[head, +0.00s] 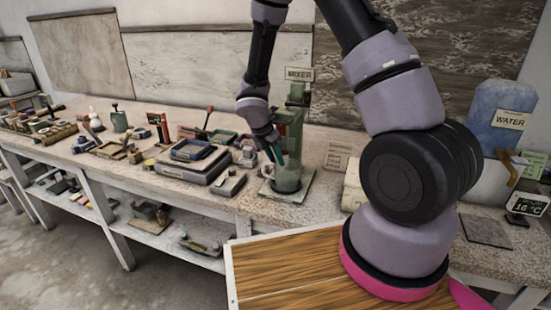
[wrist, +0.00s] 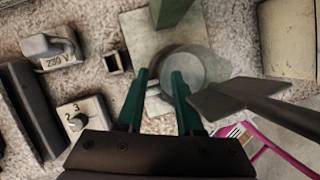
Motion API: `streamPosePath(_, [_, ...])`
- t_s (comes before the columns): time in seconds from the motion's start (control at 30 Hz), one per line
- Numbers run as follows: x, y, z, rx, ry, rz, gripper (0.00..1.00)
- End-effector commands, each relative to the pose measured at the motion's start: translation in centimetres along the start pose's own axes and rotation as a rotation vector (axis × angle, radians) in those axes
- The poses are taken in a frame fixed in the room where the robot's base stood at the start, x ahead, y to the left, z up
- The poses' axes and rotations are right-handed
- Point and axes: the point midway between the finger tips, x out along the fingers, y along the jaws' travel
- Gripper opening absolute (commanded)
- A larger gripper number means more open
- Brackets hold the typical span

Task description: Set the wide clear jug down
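The wide clear jug (head: 287,179) stands upright under the green mixer (head: 291,128), on the mixer's pale base plate (head: 292,192). In the wrist view I look down into the jug's round mouth (wrist: 184,68). My gripper (head: 274,156) is at the jug's left upper side and points down. In the wrist view my gripper (wrist: 160,76) has its two teal fingers spread apart, with a visible gap between them. The right fingertip overlaps the jug's near edge; whether it touches is unclear. A faint clear part, perhaps the handle, lies between the fingers.
Grey boxes (head: 192,160) and small tools crowd the bench left of the mixer. A blue water container (head: 499,115) stands at the right. In the wrist view, a 230 V socket (wrist: 49,48) and a dial box (wrist: 85,115) lie left of my gripper.

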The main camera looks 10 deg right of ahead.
Motion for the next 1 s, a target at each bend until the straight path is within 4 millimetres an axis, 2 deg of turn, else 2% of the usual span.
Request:
streamPosePath(0.17, [-0.1, 0.0, 0.1, 0.000, 0.000, 0.000, 0.36])
streamPosePath(0.33, [-1.8, 0.1, 0.1, 0.001, 0.000, 0.003, 0.36])
streamPosePath(0.7, [-4.6, 1.2, -7.6, -0.004, 0.000, 0.001, 0.36])
streamPosePath(0.83, [-5.4, 1.5, -9.5, -0.003, 0.000, 0.001, 0.36])
streamPosePath(1.0, [-5.9, 1.7, -10.7, -0.001, 0.000, 0.001, 0.36])
